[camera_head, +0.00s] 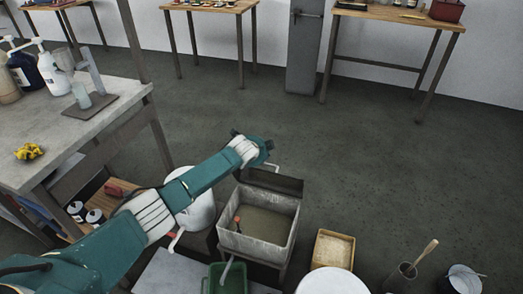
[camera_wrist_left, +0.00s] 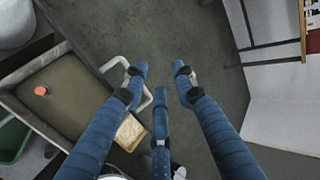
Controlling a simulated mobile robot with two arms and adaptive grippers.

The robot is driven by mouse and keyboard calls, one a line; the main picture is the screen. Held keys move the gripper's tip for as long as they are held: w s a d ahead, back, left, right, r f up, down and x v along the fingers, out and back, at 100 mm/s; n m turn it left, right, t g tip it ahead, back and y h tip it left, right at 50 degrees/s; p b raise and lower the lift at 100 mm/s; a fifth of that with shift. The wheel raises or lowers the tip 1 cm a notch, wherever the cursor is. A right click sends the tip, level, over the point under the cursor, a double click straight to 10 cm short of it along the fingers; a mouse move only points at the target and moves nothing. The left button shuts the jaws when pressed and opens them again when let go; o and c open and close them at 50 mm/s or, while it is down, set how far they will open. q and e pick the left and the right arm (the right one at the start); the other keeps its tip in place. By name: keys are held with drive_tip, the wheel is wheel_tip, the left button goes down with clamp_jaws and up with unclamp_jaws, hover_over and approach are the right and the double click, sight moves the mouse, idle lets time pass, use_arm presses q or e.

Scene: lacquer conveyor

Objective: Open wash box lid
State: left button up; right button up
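The wash box (camera_head: 232,242) is a grey, worn metal box with its top open, showing murky water and an orange-red item inside. Its dark lid (camera_head: 270,181) stands raised at the back edge, with a pale handle near its top. My left gripper (camera_head: 262,148) is just above and behind the lid. In the left wrist view, my left gripper (camera_wrist_left: 160,85) has its blue fingers spread, with nothing clasped. The white bent handle (camera_wrist_left: 147,101) shows by the left finger; I cannot tell whether they touch. The wash box (camera_wrist_left: 62,90) lies at the left there. My right gripper is out of view.
A green bin (camera_head: 235,279) stands in front of the wash box, and a shallow wooden tray (camera_head: 333,249) is right of it. A workbench (camera_head: 125,95) with bottles is at the left. Open floor (camera_head: 370,150) lies behind and right of the lid.

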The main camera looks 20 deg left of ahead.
use_arm(q)
drive_tip(key=v, duration=0.8)
idle(0.4)
